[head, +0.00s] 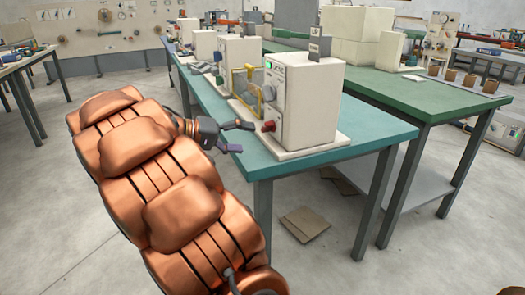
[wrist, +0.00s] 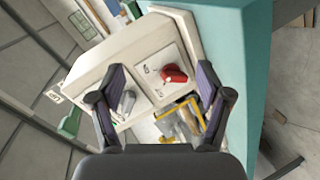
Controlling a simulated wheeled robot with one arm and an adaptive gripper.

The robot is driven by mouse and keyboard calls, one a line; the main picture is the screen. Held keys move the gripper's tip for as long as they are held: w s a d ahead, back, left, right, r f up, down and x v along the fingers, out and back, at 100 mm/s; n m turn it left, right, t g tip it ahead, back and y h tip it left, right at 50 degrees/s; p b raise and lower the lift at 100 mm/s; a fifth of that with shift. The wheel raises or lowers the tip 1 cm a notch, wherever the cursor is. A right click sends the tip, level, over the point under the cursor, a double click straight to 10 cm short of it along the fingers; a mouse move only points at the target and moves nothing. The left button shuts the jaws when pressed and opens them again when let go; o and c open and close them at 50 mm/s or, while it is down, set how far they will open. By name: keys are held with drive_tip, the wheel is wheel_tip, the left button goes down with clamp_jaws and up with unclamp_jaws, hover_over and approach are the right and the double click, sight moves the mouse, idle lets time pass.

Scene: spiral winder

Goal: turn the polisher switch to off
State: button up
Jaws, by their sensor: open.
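A cream machine box (head: 308,102) stands at the near end of the teal table. Its front carries a red knob (head: 268,126) low down and a grey knob (head: 268,93) above it. In the wrist view, the red knob (wrist: 174,74) and the grey knob (wrist: 127,101) sit on separate white plates with small markings. I cannot tell which is the polisher switch, nor read its setting. My gripper (head: 242,137) is open and empty, just left of the red knob and apart from it. In the wrist view, the red knob appears between its fingertips (wrist: 161,74).
A yellow-framed part (head: 243,80) stands close beside the box, behind my gripper. More cream machines (head: 205,43) line the teal table (head: 262,163). A green table (head: 440,95) stands to the right. Flat brown sheets (head: 305,222) lie on the floor beneath.

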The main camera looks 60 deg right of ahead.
sight(263, 129)
drive_tip(key=w+d+f+m+h+b, duration=0.1)
drive_tip(key=w+d+f+m+g+h+b, duration=0.1)
drive_tip(key=w+d+b, duration=0.1)
drive_tip(key=w+d+f+m+b, duration=0.1)
drive_tip(key=w+d+b, duration=0.1)
drive_tip(key=shift+d+g+h, duration=0.1)
drive_tip(key=shift+g+h, duration=0.3)
drive_tip(key=shift+w+d+b, duration=0.35)
drive_tip(key=shift+d+b, duration=0.05)
drive_tip(key=shift+b, duration=0.05)
drive_tip(key=shift+r+b+x, duration=0.2)
drive_tip(key=shift+b+x, duration=0.5)
drive_tip(key=shift+x, duration=3.1)
drive_tip(key=c, duration=1.2)
drive_tip(key=shift+o, duration=0.2)
